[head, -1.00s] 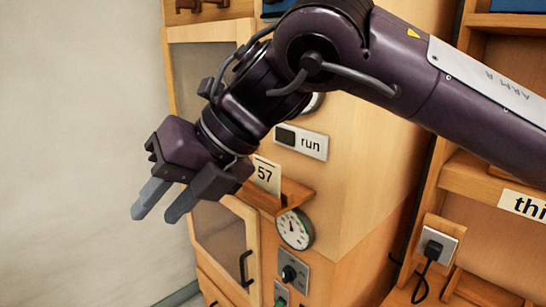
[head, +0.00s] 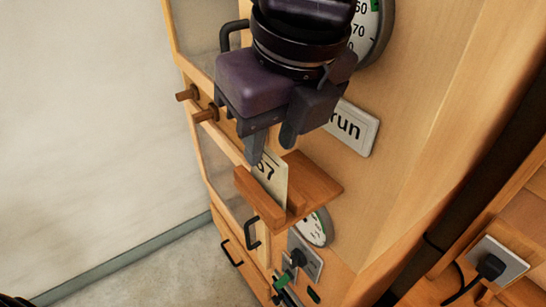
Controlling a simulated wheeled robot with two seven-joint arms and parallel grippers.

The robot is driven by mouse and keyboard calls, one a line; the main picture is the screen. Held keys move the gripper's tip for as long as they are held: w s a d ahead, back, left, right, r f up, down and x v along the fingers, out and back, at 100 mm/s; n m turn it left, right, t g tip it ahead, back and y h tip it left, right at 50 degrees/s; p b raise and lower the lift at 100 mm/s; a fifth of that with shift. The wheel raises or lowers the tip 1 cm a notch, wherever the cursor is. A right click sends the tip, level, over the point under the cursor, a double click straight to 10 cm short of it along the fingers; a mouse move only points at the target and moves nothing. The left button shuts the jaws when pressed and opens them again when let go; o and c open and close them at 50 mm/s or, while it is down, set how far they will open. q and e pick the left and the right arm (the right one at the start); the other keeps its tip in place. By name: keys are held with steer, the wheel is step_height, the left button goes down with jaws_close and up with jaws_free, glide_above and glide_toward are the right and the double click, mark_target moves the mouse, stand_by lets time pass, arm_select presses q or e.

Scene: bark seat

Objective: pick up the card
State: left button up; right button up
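The card (head: 272,179) is pale with dark digits, of which a 7 shows clearly. It stands upright, a little tilted, in a small wooden ledge (head: 312,183) on the cabinet front. My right gripper (head: 272,145) is just above the card, fingers pointing down and spread apart with nothing between them. Its left finger covers the card's top left corner in the picture. I cannot tell whether it touches the card. My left gripper is not in view.
A "run" label (head: 352,128) is right of the gripper. A round gauge (head: 314,227) and a switch plate (head: 305,257) sit below the ledge. Wooden pegs (head: 206,115) stick out at left. A plug socket (head: 493,262) is at lower right. The left wall side is clear.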

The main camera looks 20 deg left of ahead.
mark_target(267, 149)
steer(key=x, duration=0.2)
steer(key=p+x, duration=0.1)
steer(key=x, duration=0.1)
steer(key=shift+w+a+r, duration=0.1)
steer(key=shift+w+a, duration=0.05)
steer(key=shift+w, duration=0.05)
steer(key=shift+w+a+f, duration=0.1)
steer(key=shift+f, duration=0.35)
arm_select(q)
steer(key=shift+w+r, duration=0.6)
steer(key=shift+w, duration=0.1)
arm_select(e)
jaws_close()
